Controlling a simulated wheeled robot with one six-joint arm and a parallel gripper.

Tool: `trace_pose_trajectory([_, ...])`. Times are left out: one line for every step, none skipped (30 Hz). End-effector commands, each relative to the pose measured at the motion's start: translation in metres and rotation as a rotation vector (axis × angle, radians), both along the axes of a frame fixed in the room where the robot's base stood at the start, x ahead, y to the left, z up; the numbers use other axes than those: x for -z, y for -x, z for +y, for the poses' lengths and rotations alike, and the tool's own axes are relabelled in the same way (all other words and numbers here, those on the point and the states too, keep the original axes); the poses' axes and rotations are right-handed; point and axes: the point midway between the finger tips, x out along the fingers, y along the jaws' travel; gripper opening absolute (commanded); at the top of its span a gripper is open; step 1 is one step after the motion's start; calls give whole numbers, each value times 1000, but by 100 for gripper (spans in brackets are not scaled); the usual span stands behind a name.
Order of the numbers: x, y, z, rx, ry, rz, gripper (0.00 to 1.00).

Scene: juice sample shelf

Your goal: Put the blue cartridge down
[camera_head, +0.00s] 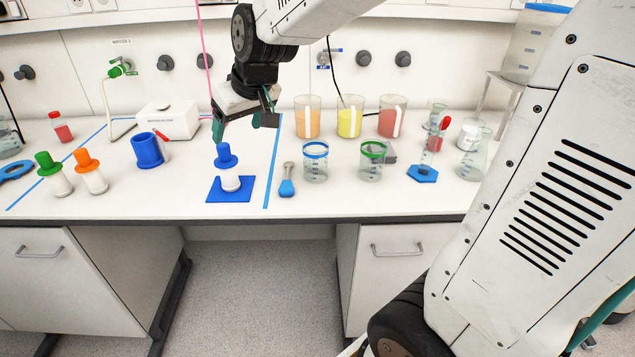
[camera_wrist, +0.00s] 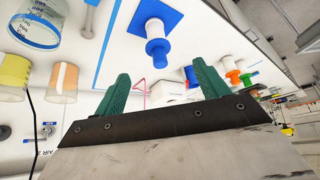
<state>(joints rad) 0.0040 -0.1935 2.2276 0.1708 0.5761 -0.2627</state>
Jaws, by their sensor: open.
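The blue cartridge (camera_head: 225,157), with a blue flanged top and a white lower body, stands upright on a blue square mat (camera_head: 214,193) near the front of the bench. My gripper (camera_head: 246,124) is open and empty, above and behind the cartridge, apart from it. In the wrist view the cartridge (camera_wrist: 158,48) and the mat (camera_wrist: 143,12) show beyond the spread green fingers (camera_wrist: 162,88), with nothing between the fingers.
Green-topped (camera_head: 45,160) and orange-topped (camera_head: 87,161) cartridges stand at left. A blue cup (camera_head: 147,150) and a white box (camera_head: 169,121) are left of the mat. Blue tape (camera_head: 272,165) runs beside the mat.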

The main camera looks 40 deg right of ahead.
Motion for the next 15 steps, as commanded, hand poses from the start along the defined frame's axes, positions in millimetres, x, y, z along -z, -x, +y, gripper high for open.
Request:
trace_pose_trajectory([-5,25,-1,4,-1,26,74])
trace_pose_trajectory([-6,42,-1,8,-1,51,74])
trace_pose_trajectory([-7,67,-2,16,-2,85,74])
trace_pose_trajectory([-7,86,-3,21,1,116,74])
trace_pose_trajectory([-6,105,-4,29,2,144,74])
trace_pose_trajectory([-5,131,-5,40,6,183,74])
trace_pose_trajectory([-3,150,-6,49,10,212,74])
trace_pose_trajectory([-1,167,-8,59,12,240,74])
trace_pose_trajectory([2,189,-10,71,19,275,74])
trace_pose_trajectory([4,205,-11,81,22,297,74])
trace_pose_trajectory([7,219,-12,90,27,320,74])
trace_pose_trajectory([10,235,-14,102,33,346,74])
trace_pose_trajectory([12,245,-15,110,37,363,74])
trace_pose_trajectory([14,254,-16,117,40,379,74])
trace_pose_trajectory([16,264,-17,127,44,397,74])
